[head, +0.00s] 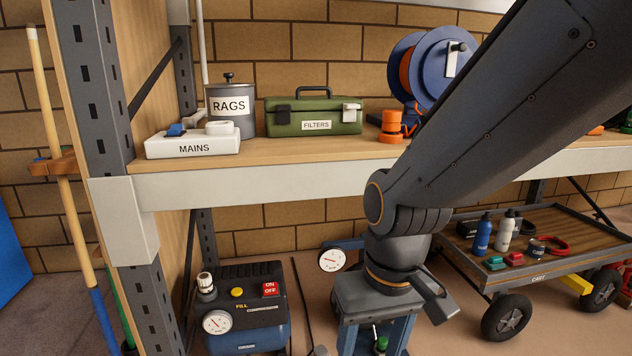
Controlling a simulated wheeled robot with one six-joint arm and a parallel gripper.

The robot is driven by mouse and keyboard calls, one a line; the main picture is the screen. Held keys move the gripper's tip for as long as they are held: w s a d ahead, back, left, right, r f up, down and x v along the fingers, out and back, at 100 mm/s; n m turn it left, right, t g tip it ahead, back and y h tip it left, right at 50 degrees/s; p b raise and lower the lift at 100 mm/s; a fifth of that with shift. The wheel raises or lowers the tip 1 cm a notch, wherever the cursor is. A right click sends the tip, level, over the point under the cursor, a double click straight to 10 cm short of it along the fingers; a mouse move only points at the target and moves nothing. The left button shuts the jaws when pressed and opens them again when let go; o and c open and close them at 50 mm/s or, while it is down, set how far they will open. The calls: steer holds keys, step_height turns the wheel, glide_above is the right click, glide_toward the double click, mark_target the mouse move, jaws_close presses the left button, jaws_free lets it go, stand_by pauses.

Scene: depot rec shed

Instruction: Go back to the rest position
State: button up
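My dark grey arm crosses from the upper right down to a joint near the middle of the head view. Below that joint hangs my gripper (392,308), pointing down in front of the shelf. One dark finger-like part slants out to its right. The other side is not clear, so I cannot tell how far it is open or whether it holds anything. A blue frame (352,335) shows under it; whether they touch is unclear.
The shelf (240,186) bears a MAINS box (193,146), RAGS tin (230,122), FILTERS case (313,117) and hose reel (408,62). A compressor (245,308) stands below left, a loaded cart (540,262) right. A rack post (95,120) and broom handle (65,180) are left.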

steer(key=s+d+r+m+h+p, duration=0.1)
steer(key=s+d+r+m+p, duration=0.1)
steer(key=d+r+p, duration=0.9)
step_height(320, 180, up, 2)
steer(key=p, duration=0.5)
steer(key=shift+s+d+m, duration=0.15)
steer(key=shift+m, duration=0.25)
stand_by(0.7)
